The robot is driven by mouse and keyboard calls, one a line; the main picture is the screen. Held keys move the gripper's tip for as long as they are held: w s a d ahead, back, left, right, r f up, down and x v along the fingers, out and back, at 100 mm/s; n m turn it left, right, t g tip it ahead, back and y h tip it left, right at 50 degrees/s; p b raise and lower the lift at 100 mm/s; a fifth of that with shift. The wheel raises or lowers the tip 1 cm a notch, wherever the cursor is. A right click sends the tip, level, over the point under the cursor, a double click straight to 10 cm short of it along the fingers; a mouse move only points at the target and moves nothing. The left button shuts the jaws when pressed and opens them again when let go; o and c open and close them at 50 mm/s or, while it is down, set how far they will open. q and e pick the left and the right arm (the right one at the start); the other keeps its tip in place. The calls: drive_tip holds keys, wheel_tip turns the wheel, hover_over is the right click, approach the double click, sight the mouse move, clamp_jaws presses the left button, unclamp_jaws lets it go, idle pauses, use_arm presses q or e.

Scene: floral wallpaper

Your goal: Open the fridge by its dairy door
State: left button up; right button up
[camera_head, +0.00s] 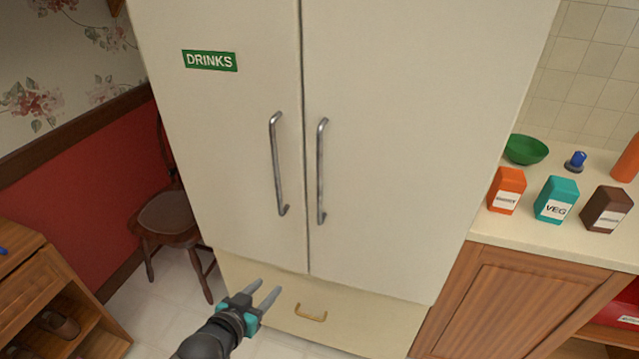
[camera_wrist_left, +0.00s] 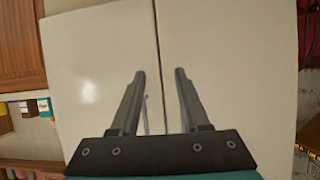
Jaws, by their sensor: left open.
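The cream fridge has two tall upper doors. The left door (camera_head: 215,120) carries a green label (camera_head: 210,61) reading "DRINKS" and a vertical metal handle (camera_head: 278,165) near the middle seam. The right door (camera_head: 400,150) shows no label in view; its vertical metal handle (camera_head: 321,172) is just right of the seam. Both doors are closed. My left gripper (camera_head: 268,287) is open and empty, below the handles and in front of the lower drawer. In the left wrist view, the seam and part of a thin handle (camera_wrist_left: 147,115) show between its fingers (camera_wrist_left: 158,72). My right gripper is out of view.
The drawer below the doors has a brass handle (camera_head: 310,313). A wooden chair (camera_head: 168,215) stands left of the fridge, and a wooden cabinet (camera_head: 60,300) at lower left. A counter (camera_head: 560,255) on the right holds several cartons and a green bowl (camera_head: 526,149).

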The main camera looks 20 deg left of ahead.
use_arm(q)
wheel_tip(320, 180, up, 13)
drive_tip(key=w+d+t+h, duration=0.1)
drive_tip(key=w+d+t, duration=0.1)
drive_tip(key=w+t, duration=0.1)
drive_tip(key=m+t+h, duration=0.1)
drive_tip(key=t+h, duration=0.1)
approach(318, 165)
drive_tip(key=x, duration=1)
drive_tip(key=shift+w+d+b, duration=0.1)
drive_tip(key=shift+w+b, duration=0.25)
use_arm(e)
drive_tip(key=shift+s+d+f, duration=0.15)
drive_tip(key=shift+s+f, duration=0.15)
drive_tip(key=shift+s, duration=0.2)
use_arm(q)
clamp_jaws()
